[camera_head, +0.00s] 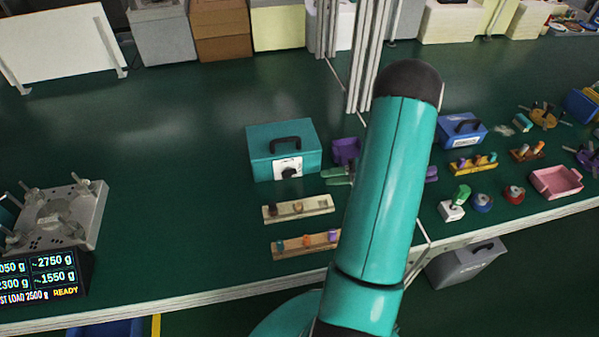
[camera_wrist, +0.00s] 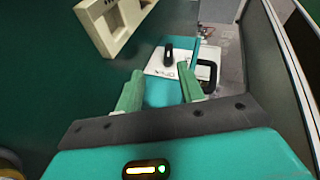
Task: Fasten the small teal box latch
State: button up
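The small teal box (camera_head: 262,140) stands on the green bench in the head view, with a black carry handle on its lid. Its latch is a black knob (camera_head: 289,172) on a white plate on the front face. In the wrist view the teal box (camera_wrist: 159,92) lies ahead of my gripper (camera_wrist: 160,70). The black latch knob (camera_wrist: 168,54) sits on the white plate (camera_wrist: 183,66), just beyond the fingertips. Upside-down lettering on the plate looks like OPEN. My two green fingers are apart with nothing between them.
Wooden peg strips (camera_head: 298,208) lie in front of the box, and a purple bin (camera_head: 346,150) stands to its right. A blue box (camera_head: 461,131) and a pink tray (camera_head: 556,181) are farther right. A metal fixture (camera_head: 62,215) stands left. The bench left of the box is clear.

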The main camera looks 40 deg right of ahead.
aim_at(294, 172)
jog(key=shift+s+d+r+m+t, duration=0.2)
jog(key=shift+d+m+t, duration=0.15)
jog(key=shift+d+m, duration=0.15)
jog(key=shift+s+d+r+m+t, duration=0.2)
jog(key=shift+d+m+t, duration=0.2)
jog(key=shift+m, duration=0.2)
jog(key=shift+w+a, duration=0.15)
jog(key=shift+w, duration=0.05)
jog(key=x, duration=1.3)
jog(key=shift+w+a, duration=0.15)
jog(key=shift+w, duration=0.05)
